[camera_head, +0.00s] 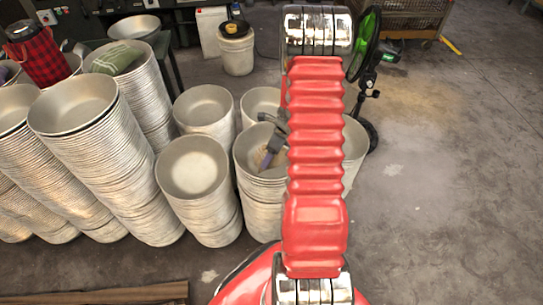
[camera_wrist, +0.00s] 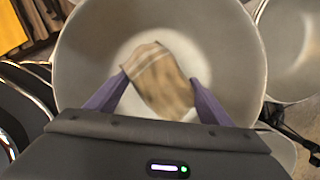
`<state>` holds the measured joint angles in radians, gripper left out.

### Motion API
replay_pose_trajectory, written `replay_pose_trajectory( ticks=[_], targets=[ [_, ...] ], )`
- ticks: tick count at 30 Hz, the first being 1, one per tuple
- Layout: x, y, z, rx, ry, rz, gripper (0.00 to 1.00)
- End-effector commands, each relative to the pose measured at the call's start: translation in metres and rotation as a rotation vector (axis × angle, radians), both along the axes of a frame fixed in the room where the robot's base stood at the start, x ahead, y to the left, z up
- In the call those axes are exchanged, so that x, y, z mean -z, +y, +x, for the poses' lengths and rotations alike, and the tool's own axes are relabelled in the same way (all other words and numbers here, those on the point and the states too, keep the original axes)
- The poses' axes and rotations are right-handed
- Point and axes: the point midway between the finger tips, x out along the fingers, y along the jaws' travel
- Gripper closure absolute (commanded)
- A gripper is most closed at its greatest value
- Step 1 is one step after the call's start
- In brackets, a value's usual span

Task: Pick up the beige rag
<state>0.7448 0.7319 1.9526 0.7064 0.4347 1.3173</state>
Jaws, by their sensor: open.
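The beige rag (camera_wrist: 160,80) lies in a metal bowl (camera_wrist: 235,60), the top one of a stack, in the wrist view. My gripper (camera_wrist: 158,85) is open, with one purple finger on each side of the rag. I cannot tell whether the fingers touch it. In the head view my gripper (camera_head: 268,158) reaches down into a bowl (camera_head: 245,140) behind my red arm. A little of the beige rag (camera_head: 257,157) shows beside the finger there; my arm hides the rest of that bowl.
Several tall bowl stacks (camera_head: 195,205) stand close around this one. A green cloth (camera_head: 117,58) lies on a stack at the left, and a red plaid item (camera_head: 40,52) sits farther left. The floor (camera_head: 450,170) at the right is clear.

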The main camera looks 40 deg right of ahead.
Motion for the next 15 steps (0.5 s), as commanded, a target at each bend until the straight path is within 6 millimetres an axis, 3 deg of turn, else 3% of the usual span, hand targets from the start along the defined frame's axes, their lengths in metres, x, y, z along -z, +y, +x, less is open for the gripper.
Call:
replay_pose_trajectory(
  ticks=[12,15],
  targets=[
    [-0.0003,0.0000,-0.0003,0.000,0.000,0.001,0.26],
    [-0.0002,0.0000,-0.0004,0.000,0.000,0.001,0.32]
  ],
)
